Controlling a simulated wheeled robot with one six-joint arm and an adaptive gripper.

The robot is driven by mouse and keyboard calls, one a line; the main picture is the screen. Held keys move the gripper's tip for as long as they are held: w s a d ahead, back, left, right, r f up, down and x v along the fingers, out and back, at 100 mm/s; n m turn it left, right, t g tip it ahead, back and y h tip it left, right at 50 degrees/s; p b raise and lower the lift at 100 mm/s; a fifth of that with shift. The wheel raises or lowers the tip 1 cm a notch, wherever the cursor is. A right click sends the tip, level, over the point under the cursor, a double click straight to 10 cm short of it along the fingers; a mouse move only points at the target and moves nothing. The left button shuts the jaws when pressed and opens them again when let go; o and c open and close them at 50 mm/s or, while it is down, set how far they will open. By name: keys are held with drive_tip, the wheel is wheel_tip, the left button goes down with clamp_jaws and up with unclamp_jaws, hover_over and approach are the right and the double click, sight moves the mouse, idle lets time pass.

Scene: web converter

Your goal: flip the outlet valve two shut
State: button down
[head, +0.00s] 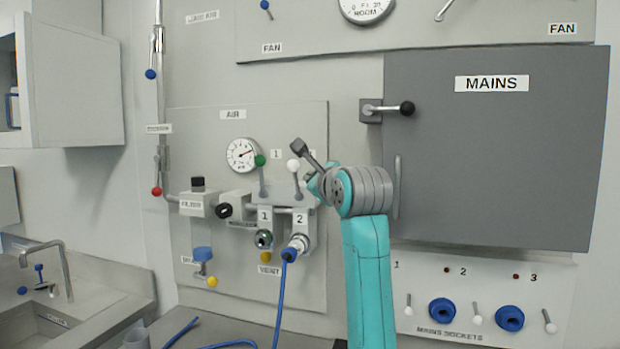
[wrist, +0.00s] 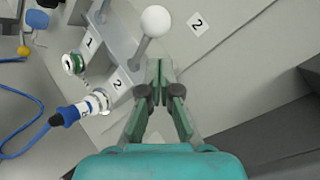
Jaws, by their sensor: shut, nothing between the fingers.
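Outlet valve two is the lever with a white ball knob (head: 293,165) on the air panel, above the outlet labelled 2. Its lever stands roughly upright in the head view. In the wrist view the white knob (wrist: 155,20) is up and slightly left of my fingertips, with its stem running down-left to the manifold. My gripper (wrist: 160,75) is shut and empty, just right of the stem; I cannot tell whether it touches. In the head view my wrist hides most of the fingers. A blue hose plug (head: 294,249) sits in outlet two.
The green-knobbed lever (head: 260,160) of valve one stands close left. The blue hose (head: 281,300) hangs below outlet two. The grey MAINS cabinet (head: 490,150) with its handle juts out on the right.

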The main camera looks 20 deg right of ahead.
drive_tip(key=s+d+r, duration=0.1)
drive_tip(key=s+r, duration=0.3)
drive_tip(key=s, duration=0.5)
drive_tip(key=shift+d+r, duration=0.3)
drive_tip(key=shift+r, duration=0.05)
drive_tip(key=shift+s, duration=0.15)
